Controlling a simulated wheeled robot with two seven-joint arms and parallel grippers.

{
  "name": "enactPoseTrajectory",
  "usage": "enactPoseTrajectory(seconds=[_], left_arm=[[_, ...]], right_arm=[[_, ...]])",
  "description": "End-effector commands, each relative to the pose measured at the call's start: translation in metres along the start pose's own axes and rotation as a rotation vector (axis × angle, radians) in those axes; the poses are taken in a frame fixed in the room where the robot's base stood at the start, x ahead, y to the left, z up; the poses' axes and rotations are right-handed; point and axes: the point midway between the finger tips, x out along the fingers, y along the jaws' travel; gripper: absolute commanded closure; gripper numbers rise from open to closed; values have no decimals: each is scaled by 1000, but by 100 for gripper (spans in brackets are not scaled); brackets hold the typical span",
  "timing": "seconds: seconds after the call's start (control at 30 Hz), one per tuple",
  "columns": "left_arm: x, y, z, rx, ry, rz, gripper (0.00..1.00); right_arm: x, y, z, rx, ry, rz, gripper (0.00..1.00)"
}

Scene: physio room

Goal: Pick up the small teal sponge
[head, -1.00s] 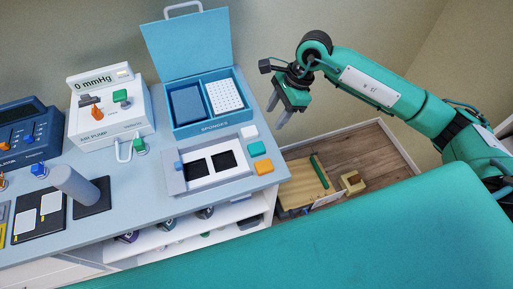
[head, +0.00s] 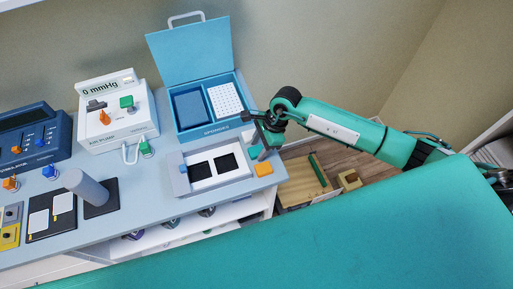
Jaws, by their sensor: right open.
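The small teal sponge (head: 255,151) lies on the grey counter at its right end, behind an orange sponge (head: 264,169). It is partly hidden by my right gripper (head: 262,155). My right gripper is open and points down, its fingers at or just above the teal sponge. I cannot tell whether the fingers touch it. My left gripper is not in view.
A white sponge-sized spot behind is hidden by my gripper. A tray with two dark pads (head: 174,180) stands close on the left. The open blue sponge box (head: 206,133) is behind. An air pump (head: 118,130) stands further left. A teal padded table (head: 330,230) fills the front.

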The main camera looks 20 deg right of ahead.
Motion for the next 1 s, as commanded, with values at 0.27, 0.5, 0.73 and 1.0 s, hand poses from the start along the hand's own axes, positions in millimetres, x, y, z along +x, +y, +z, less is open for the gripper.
enactPoseTrajectory(seconds=[0.27,0.5,0.73,1.0], left_arm=[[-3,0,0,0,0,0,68],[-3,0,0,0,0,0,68],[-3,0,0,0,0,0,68],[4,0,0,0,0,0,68]], right_arm=[[9,0,0,-1,0,-1,53],[8,0,0,-1,0,-1,86],[8,0,0,-1,0,-1,86],[-7,-1,6,-3,0,-4,86]])
